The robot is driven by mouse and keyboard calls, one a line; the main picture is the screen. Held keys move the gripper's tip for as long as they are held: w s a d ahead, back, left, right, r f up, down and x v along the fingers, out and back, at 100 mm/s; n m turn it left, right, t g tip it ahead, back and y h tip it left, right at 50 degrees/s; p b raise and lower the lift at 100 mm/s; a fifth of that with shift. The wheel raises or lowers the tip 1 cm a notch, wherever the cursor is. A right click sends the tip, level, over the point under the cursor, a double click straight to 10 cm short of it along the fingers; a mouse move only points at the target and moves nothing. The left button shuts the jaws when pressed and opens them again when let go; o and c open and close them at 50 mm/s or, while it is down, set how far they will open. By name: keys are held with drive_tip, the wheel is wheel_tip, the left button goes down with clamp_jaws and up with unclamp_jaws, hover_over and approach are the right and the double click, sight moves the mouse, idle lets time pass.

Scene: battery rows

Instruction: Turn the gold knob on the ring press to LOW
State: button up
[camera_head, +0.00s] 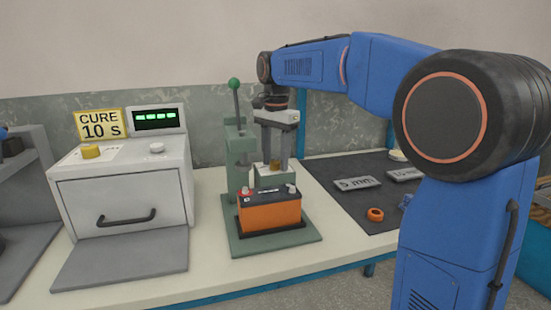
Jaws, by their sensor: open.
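The green ring press (239,150) stands mid-bench, with an upright lever topped by a green ball (234,84). A small gold knob (275,166) sits on top of a pale green box (272,179) at the press, just behind the battery. My gripper (276,158) points straight down over this box with its fingers open. In this view the fingertips are on either side of the knob; I cannot tell whether they touch it. Any LOW marking and the knob's pointer are too small or hidden to read.
An orange battery (270,214) stands on the press base (305,237). At left is a grey oven (125,195) with another gold knob (91,151) and a "CURE 10 S" sign (100,124). A dark mat (345,205) at right holds an orange ring (375,214) and grey labelled blocks.

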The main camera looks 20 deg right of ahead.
drive_tip(key=c, duration=1)
drive_tip(key=shift+c, duration=0.2)
drive_tip(key=shift+n, duration=0.3)
drive_tip(key=n, duration=1.3)
drive_tip(key=shift+w, duration=0.1)
drive_tip(key=shift+a+n, duration=0.1)
drive_tip(key=shift+n, duration=2)
